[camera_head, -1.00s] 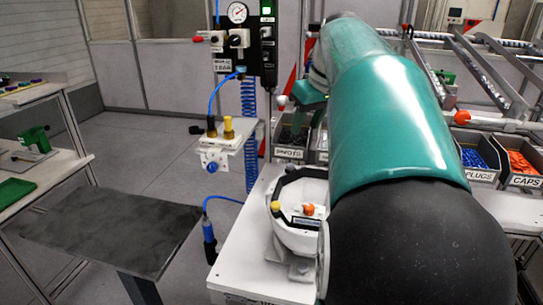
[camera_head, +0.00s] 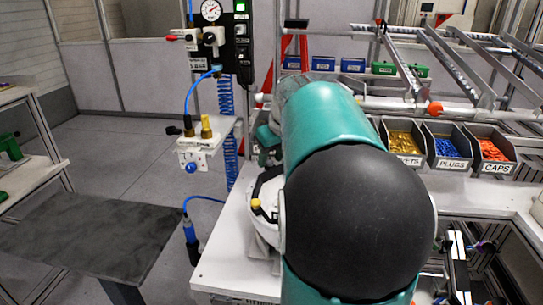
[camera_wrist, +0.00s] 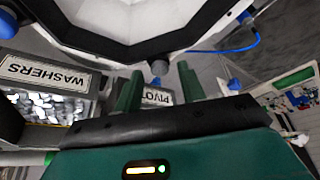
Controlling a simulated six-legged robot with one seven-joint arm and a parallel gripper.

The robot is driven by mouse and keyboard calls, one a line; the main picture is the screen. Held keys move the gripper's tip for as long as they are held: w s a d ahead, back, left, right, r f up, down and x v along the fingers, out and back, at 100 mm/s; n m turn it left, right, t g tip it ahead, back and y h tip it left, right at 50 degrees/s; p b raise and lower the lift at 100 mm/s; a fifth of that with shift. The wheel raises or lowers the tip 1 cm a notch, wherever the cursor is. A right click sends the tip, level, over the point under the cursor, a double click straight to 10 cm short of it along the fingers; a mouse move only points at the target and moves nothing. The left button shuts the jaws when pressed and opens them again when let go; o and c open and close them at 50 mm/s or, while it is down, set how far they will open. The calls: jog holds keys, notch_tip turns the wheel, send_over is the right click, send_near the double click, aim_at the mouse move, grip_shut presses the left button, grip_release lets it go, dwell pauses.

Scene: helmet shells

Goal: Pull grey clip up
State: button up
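The white helmet shell (camera_head: 262,197) with a black rim sits on the white bench, mostly hidden behind my arm in the head view. In the wrist view the shell (camera_wrist: 217,40) fills the top of the picture. The grey piece appears between and beyond the fingertips, with no clear contact. In the head view my gripper is hidden by the arm.
A washers bin (camera_wrist: 52,88) is left of the fingers in the wrist view, with a pivots bin (camera_wrist: 158,97) behind them. Plugs (camera_head: 449,148) and caps (camera_head: 493,152) bins stand right of my arm. A blue hose (camera_head: 187,207) hangs at the bench's left edge.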

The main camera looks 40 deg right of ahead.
grip_shut()
jog(key=shift+r, duration=0.6)
grip_release()
jog(key=v, duration=1.3)
jog(key=shift+r, duration=0.45)
